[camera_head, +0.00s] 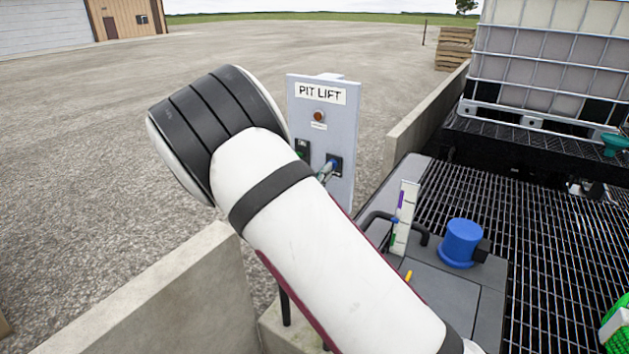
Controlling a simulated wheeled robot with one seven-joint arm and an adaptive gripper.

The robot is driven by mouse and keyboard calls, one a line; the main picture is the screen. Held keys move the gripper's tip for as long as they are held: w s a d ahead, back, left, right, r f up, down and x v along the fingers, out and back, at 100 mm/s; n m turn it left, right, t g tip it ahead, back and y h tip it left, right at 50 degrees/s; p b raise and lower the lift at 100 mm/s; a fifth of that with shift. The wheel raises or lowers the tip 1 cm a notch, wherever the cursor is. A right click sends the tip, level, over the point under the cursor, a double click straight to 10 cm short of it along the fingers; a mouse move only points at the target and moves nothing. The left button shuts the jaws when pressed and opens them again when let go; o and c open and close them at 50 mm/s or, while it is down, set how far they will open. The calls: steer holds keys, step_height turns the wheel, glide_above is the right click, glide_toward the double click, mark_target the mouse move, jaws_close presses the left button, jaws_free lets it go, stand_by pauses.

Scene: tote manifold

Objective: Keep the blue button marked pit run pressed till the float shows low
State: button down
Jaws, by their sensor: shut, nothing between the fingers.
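The grey PIT LIFT panel (321,133) stands upright behind my arm. A blue button (336,160) is at its lower right; its marking is too small to read. My gripper (328,170) is shut, its tip at or just in front of the blue button. The arm hides most of the gripper, and I cannot tell whether it touches or presses the button. The float gauge (404,218) is a white upright strip with a purple mark near the top and a green one lower down. A small blue piece shows at its left edge, around mid-height.
A dark red lamp (319,117) and a green button (302,148) are on the panel. A blue pump cap (461,242) sits on the grey pit cover (446,290). Metal grating (540,240) and a caged tank (550,60) are at right. Low concrete walls (170,300) flank the panel.

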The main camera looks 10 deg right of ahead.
steer(key=shift+w+d, duration=0.5)
steer(key=shift+x, duration=1.1)
steer(key=shift+d+r, duration=0.15)
steer(key=shift+d, duration=0.1)
stand_by(0.4)
steer(key=shift+s, duration=0.1)
stand_by(1.1)
glide_toward(334, 165)
steer(key=w+a+v, duration=0.1)
steer(key=v, duration=0.4)
steer(key=shift+s+d+f+b, duration=0.15)
steer(key=shift+s+f+b, duration=0.15)
steer(key=shift+b, duration=0.1)
